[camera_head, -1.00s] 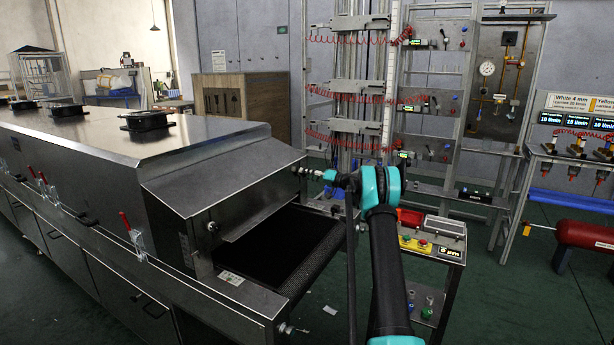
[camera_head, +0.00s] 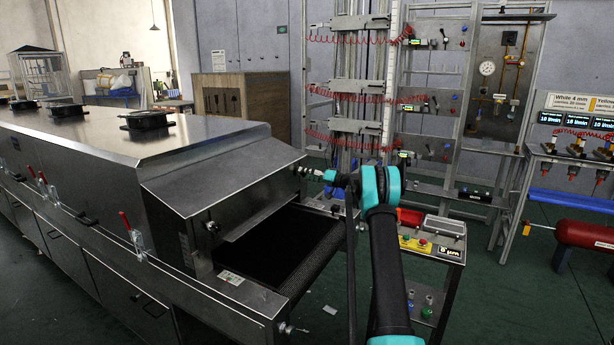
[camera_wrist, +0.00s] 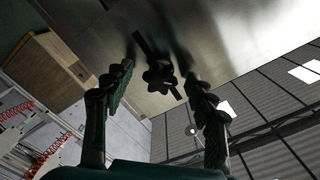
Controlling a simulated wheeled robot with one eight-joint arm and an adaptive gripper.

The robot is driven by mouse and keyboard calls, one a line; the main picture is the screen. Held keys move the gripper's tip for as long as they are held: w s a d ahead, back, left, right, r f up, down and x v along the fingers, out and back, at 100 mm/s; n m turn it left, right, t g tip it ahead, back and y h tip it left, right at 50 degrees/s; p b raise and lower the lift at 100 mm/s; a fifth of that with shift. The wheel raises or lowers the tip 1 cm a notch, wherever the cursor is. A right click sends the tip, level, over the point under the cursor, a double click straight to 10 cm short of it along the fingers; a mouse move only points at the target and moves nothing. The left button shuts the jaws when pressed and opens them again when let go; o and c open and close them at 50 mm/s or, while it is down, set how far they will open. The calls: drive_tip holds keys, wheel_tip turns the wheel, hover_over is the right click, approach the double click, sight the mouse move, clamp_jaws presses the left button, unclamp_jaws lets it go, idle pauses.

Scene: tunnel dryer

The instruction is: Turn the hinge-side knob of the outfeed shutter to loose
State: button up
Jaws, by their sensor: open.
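A dark lobed knob (camera_wrist: 159,77) sits on the shutter's metal face in the wrist view, with a dark slot-like strip running behind it. My gripper (camera_wrist: 158,88) is open, one finger on each side of the knob, with gaps and no clear contact. In the head view my gripper (camera_head: 308,173) is at the far right edge of the sloped outfeed shutter (camera_head: 222,178); the knob there is hard to make out behind it. Another small knob (camera_head: 212,227) shows on the hood's near side. I cannot read whether the knob is tight or loose.
The dark conveyor belt (camera_head: 275,250) runs out under the shutter. A cart with a yellow control box (camera_head: 415,245) stands right of my arm. Racks with red coiled hoses (camera_head: 350,95) stand behind.

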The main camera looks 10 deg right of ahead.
drive_tip(key=v, duration=1.2)
drive_tip(key=s+a+f+g+h, duration=0.1)
drive_tip(key=s+a+g+h, duration=0.35)
drive_tip(key=s, duration=0.85)
drive_tip(key=s+a+g+h, duration=0.1)
drive_tip(key=s+a+h, duration=0.1)
drive_tip(key=s+a, duration=0.9)
drive_tip(key=s+d+f+h, duration=0.2)
drive_tip(key=s+d+f, duration=0.1)
drive_tip(key=s, duration=0.9)
drive_tip(key=s+d+f+m+h, duration=0.1)
drive_tip(key=s+d+f+h, duration=0.2)
drive_tip(key=s, duration=1)
drive_tip(key=s+d+f+m+h, duration=0.1)
drive_tip(key=s+d+f+h, duration=0.2)
drive_tip(key=s, duration=1)
wheel_tip(320, 180, down, 3)
drive_tip(key=shift+s+f+g, duration=0.15)
drive_tip(key=shift+f+g, duration=0.1)
drive_tip(key=shift+g, duration=0.2)
